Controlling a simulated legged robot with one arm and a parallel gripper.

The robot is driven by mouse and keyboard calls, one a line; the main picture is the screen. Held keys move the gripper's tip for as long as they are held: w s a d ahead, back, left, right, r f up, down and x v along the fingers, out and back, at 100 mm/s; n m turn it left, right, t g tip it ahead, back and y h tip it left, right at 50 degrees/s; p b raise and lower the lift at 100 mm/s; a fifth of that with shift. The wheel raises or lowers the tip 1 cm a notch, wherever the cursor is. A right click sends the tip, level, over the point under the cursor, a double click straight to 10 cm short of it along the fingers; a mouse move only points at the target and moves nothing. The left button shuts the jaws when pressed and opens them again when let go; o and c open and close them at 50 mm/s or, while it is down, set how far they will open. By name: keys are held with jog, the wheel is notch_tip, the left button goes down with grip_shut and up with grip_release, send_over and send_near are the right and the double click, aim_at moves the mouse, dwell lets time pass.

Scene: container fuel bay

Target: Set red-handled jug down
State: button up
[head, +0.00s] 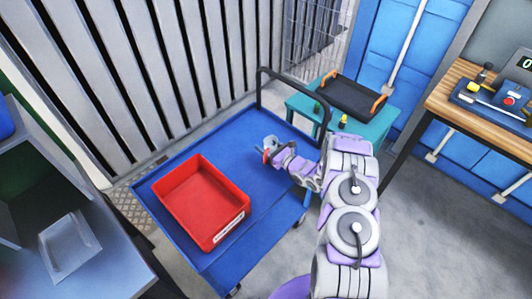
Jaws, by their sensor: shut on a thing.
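My gripper (272,147) is at the end of my purple and white arm, over the far right part of the blue cart. It is shut on the red-handled jug, of which only a small red part (266,157) shows at the fingertips. The rest of the jug is hidden or too small to make out. I cannot tell whether the jug touches the cart deck.
The blue cart (235,135) has a dark push handle (290,76) at its far end. An empty red tray (180,180) sits on its near left part. A teal table (374,131) with a black tray (352,98) stands behind. A wooden bench (455,92) is at right, a grey counter (110,250) at left.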

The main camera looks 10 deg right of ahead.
jog(key=shift+d+f+b, duration=0.2)
jog(key=shift+f, duration=0.75)
jog(key=shift+d+f+b, duration=0.2)
jog(key=shift+f, duration=0.75)
jog(key=shift+a, duration=0.15)
jog(key=shift+a+f, duration=0.1)
jog(key=o, duration=1.2)
jog(key=shift+d, duration=0.2)
